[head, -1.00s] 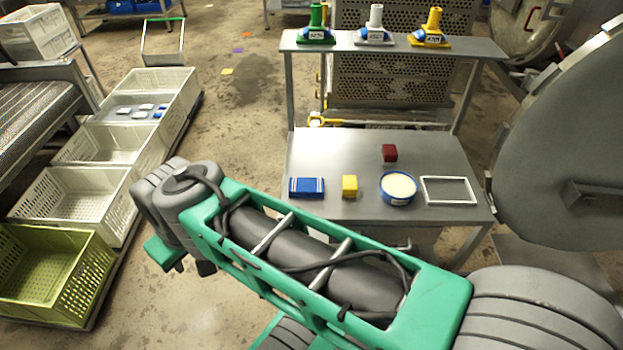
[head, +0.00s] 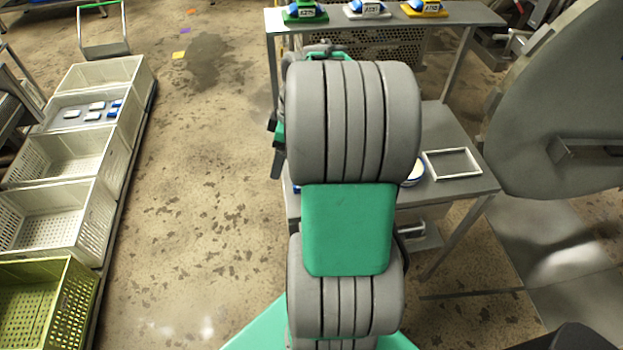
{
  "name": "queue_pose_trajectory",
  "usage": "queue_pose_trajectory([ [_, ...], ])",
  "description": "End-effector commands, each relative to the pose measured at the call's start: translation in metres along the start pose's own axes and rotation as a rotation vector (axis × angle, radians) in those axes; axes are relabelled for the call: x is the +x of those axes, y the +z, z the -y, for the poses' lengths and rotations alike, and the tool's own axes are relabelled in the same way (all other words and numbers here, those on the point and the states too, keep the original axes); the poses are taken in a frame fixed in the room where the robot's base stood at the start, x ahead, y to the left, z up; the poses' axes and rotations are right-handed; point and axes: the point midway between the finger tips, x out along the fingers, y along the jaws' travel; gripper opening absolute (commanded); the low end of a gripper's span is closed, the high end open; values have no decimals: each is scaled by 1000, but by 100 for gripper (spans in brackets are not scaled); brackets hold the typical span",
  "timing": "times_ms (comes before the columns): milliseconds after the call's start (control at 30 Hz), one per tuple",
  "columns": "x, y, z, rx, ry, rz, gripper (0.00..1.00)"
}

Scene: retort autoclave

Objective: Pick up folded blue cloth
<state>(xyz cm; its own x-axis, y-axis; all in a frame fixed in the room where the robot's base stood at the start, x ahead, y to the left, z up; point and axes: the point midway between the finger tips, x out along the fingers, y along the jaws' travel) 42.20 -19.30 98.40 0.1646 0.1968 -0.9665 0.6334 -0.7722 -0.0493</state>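The folded blue cloth (head: 297,188) lies on the left part of the grey metal table (head: 450,136). Only a small blue sliver of it shows at the left edge of my arm, which hides the rest. My arm reaches up the middle of the head view, over the table.
A white frame (head: 452,163) lies on the table's right, beside a partly hidden round tub (head: 413,174). A shelf (head: 480,14) with coloured stands rises behind. A large round door (head: 560,130) is at right. Crates (head: 52,215) line the left; the floor between is clear.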

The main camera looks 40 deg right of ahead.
Motion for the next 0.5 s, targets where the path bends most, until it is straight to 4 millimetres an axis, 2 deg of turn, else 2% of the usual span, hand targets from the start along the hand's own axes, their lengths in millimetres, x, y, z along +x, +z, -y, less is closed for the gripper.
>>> queue_pose_trajectory([
  [33, 9, 34, -23, -47, -27, -26, 81],
  [100, 17, 69, -44, -147, -44, -70, 85],
  [200, 25, 102, -58, -242, -49, -114, 85],
  [300, 32, 113, -61, -281, -49, -132, 85],
  [500, 58, 108, -59, -286, -49, -131, 85],
])
